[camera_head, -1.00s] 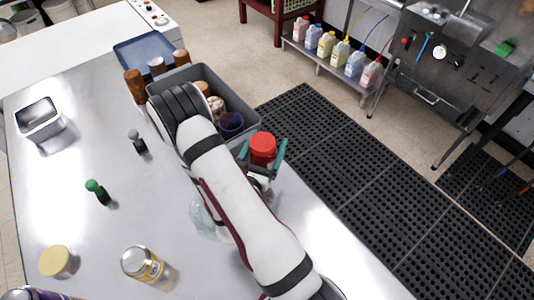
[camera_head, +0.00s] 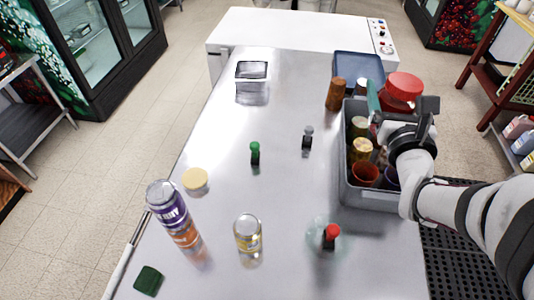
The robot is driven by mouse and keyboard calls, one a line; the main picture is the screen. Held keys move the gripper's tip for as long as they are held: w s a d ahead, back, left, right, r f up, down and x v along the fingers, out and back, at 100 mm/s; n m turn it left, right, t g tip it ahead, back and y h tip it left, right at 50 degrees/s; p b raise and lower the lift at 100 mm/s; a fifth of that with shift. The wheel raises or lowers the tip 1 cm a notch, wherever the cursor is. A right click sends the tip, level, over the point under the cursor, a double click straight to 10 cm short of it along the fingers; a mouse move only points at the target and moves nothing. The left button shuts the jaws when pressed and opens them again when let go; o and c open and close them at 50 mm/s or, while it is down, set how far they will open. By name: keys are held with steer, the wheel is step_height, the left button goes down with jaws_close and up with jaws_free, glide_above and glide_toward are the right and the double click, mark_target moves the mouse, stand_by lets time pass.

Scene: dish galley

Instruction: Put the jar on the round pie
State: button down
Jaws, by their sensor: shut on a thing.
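My gripper (camera_head: 398,100) is shut on a jar with a wide red lid (camera_head: 405,85). It holds the jar above the right part of the grey bin, at the right of the table. One teal finger shows at the jar's left side; my wrist hides much of the jar's lower body. The round pie (camera_head: 195,180), pale yellow and flat, lies on the table to the left, well apart from my gripper. Its top is bare.
The grey bin (camera_head: 352,190) holds several cups and jars. A purple can (camera_head: 170,210), a small tin (camera_head: 247,237), a green-topped piece (camera_head: 255,152), a grey-topped piece (camera_head: 307,138) and a red-topped piece (camera_head: 331,235) stand around the table. The middle is mostly clear.

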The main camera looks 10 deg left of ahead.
steer(key=s+a+r+n+y, duration=0.1)
steer(key=a+r+n+y, duration=0.1)
steer(key=a+r+y, duration=0.15)
steer(key=n+g+y, duration=1.1)
steer(key=y, duration=0.2)
glide_above(187, 173)
step_height(187, 173, down, 28)
step_height(187, 173, down, 3)
steer(key=shift+h, duration=0.25)
steer(key=shift+f, duration=0.35)
steer(key=shift+f, duration=0.15)
